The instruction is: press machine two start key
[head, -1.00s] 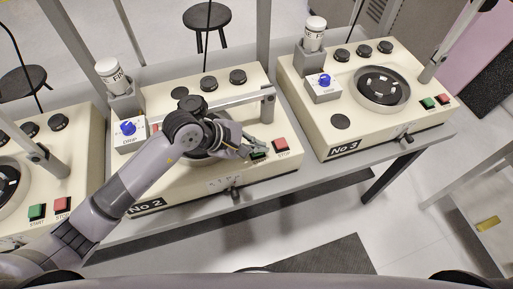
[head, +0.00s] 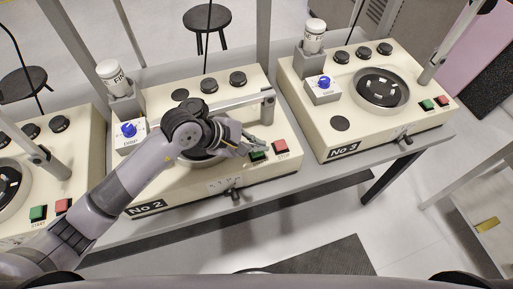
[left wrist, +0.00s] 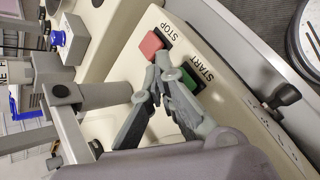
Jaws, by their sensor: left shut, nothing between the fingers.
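Machine No 2 (head: 190,192) is the cream middle machine in the head view. Its green START key (head: 257,156) is at its right front corner, left of the red STOP key (head: 281,146). My left gripper (head: 266,147) is shut and empty, just over the key area, partly covering the green key. In the left wrist view, the fingers of my left gripper (left wrist: 163,66) lie beside the red STOP key (left wrist: 151,45) and in front of part of the green START key (left wrist: 185,92). I cannot tell if they touch either key. My right gripper is not in view.
Machine No 3 (head: 345,152) stands to the right with its own green and red keys. Another machine (head: 75,150) is at the left. A metal arm (head: 240,104) crosses machine No 2 behind my gripper. A front lever (head: 234,194) sticks out below the panel.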

